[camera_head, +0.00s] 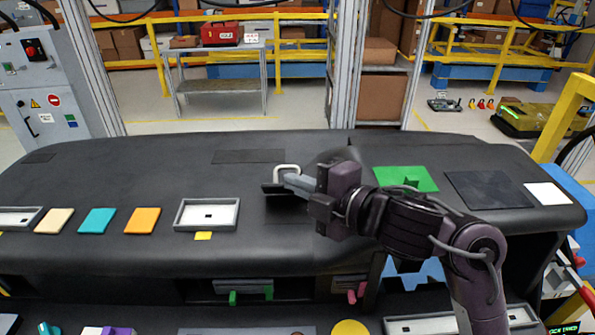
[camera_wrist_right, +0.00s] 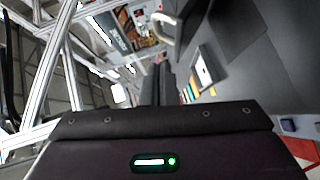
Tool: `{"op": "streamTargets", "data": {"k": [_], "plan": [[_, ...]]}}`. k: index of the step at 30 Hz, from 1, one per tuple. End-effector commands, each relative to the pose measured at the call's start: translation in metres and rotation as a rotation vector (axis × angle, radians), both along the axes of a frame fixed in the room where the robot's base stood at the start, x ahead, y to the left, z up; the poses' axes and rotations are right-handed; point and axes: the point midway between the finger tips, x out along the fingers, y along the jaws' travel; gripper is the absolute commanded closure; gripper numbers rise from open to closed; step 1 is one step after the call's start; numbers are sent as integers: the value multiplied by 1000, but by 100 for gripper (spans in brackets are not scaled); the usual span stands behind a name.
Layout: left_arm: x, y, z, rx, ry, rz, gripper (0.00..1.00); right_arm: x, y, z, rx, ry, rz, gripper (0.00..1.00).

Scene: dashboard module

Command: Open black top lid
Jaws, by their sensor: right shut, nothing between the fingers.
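The black top lid (camera_head: 272,188) is a dark panel in the middle of the black dashboard top, with a pale loop handle (camera_head: 287,169) at it. I cannot tell how far the lid is raised, since my gripper covers part of it. My right gripper (camera_head: 291,180) reaches in from the right, shut and empty, with its fingertips close beside the handle. In the right wrist view the shut fingers (camera_wrist_right: 160,85) point away, and the handle (camera_wrist_right: 164,28) stands beyond them near the top. My left gripper is out of view.
A white tray (camera_head: 207,227) lies left of the lid, with orange (camera_head: 143,220), teal (camera_head: 97,221) and cream tiles further left. A green panel (camera_head: 405,179) and a dark panel (camera_head: 487,189) lie to the right.

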Motion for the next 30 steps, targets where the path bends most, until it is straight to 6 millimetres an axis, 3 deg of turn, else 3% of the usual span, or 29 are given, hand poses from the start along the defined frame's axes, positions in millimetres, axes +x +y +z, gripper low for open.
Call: {"op": "streamTargets", "data": {"k": [3, 9, 30], "plan": [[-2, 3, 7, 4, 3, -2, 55, 19, 3, -3, 2, 5, -1, 100], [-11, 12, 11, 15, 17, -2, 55, 37, 2, -9, 1, 1, 1, 100], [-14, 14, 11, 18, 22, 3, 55, 47, 1, -8, -4, -2, 0, 100]]}}
